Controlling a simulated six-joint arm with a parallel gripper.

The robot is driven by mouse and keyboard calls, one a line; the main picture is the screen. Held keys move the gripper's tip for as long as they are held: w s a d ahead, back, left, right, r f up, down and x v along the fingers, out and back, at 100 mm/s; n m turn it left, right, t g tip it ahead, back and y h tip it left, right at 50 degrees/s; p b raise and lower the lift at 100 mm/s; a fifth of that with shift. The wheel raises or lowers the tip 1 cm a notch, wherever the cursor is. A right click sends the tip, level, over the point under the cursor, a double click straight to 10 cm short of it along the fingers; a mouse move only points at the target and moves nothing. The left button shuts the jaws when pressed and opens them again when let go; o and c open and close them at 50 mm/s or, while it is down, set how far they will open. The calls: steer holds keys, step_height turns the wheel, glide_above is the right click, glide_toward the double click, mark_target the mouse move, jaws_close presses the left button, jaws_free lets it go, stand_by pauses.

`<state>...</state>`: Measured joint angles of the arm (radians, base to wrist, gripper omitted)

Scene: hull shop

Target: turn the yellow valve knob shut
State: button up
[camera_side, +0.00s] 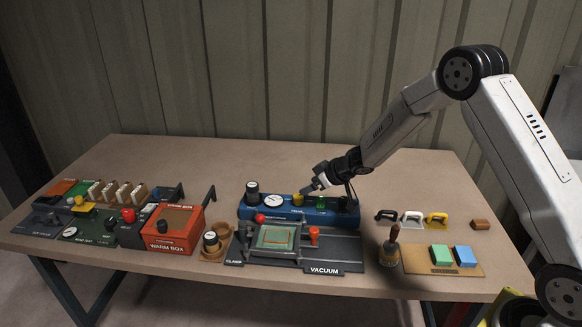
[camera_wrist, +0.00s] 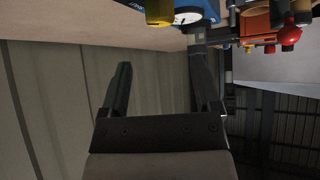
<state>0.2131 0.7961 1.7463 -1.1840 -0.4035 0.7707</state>
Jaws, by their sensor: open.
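The yellow valve knob (camera_side: 297,199) stands on a blue panel (camera_side: 246,213) at the middle of the bench, just right of a white-faced dial (camera_side: 274,200). My gripper (camera_side: 309,188) is close above and to the right of the knob in the side view. In the wrist view the yellow knob (camera_wrist: 159,12) is cut off by the top edge, beyond the fingertips, with the dial (camera_wrist: 188,17) beside it. My gripper (camera_wrist: 160,56) shows two spread fingers with nothing between them. I cannot tell from the side view whether a finger touches the knob.
The vacuum clamp fixture (camera_side: 335,268) with a red-orange handle (camera_side: 314,235) stands in front. The orange warm box (camera_side: 170,239) is at left. The bench behind the panel is clear.

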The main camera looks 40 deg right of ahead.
mark_target(299, 196)
steer(key=shift+s+a+f+m+h, duration=0.25)
steer(key=shift+s+a+m+h, duration=0.15)
steer(key=shift+s+m+h, duration=0.5)
steer(key=shift+w, duration=0.25)
steer(key=shift+w+f, duration=0.1)
steer(key=shift+f, duration=0.05)
steer(key=shift+x, duration=3.75)
jaws_close()
